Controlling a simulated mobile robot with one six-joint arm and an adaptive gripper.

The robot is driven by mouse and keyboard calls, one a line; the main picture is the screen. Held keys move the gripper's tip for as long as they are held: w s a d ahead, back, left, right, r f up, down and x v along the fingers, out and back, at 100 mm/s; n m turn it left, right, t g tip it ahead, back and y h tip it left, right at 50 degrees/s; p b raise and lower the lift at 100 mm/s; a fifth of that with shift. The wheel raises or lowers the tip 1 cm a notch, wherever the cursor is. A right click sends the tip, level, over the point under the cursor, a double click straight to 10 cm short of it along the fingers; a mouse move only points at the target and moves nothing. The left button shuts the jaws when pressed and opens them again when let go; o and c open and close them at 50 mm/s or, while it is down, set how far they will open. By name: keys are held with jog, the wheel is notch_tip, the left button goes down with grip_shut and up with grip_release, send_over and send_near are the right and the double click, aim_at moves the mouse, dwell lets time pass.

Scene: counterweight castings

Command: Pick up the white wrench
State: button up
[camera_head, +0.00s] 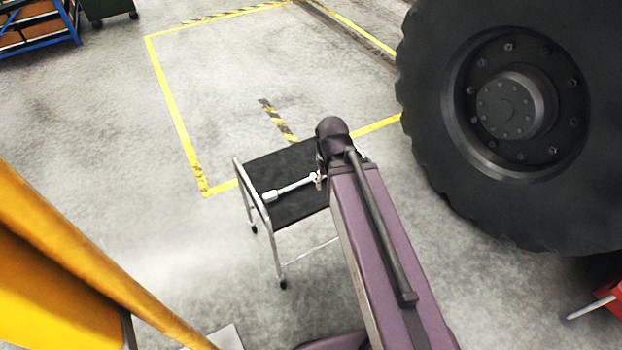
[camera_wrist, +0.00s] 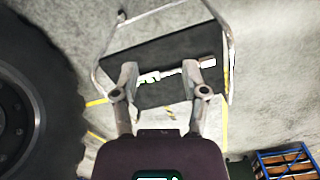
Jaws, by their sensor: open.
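The white wrench (camera_head: 290,189) lies on the dark top of a small metal-framed stand (camera_head: 290,212). Its right end is partly hidden by my arm in the head view. In the wrist view the white wrench (camera_wrist: 160,75) shows between and beyond the fingers of my gripper (camera_wrist: 159,76), partly covered by the right finger. The gripper is open over the dark top, with nothing held. Whether the fingers touch the wrench cannot be told. In the head view the gripper is mostly hidden behind my arm.
A huge black tire (camera_head: 508,115) stands right of the stand. A yellow panel (camera_head: 60,290) is at lower left. Blue shelving (camera_head: 38,35) is at upper left, and a red object (camera_head: 602,302) at lower right. Floor left of the stand is clear.

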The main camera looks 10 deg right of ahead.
jog(key=shift+d, duration=0.1)
jog(key=shift+o, duration=0.7)
jog(key=m+b, duration=1.5)
jog(key=b, duration=0.4)
send_over(310, 178)
notch_tip(310, 178, down, 19)
jog(key=shift+a, duration=0.2)
jog(key=shift+f, duration=0.15)
notch_tip(310, 178, down, 8)
jog(key=b, duration=0.8)
jog(key=shift+f+b, duration=0.2)
jog(key=shift+b, duration=0.15)
jog(key=shift+d+f+b, duration=0.15)
jog(key=shift+f+b, duration=2.45)
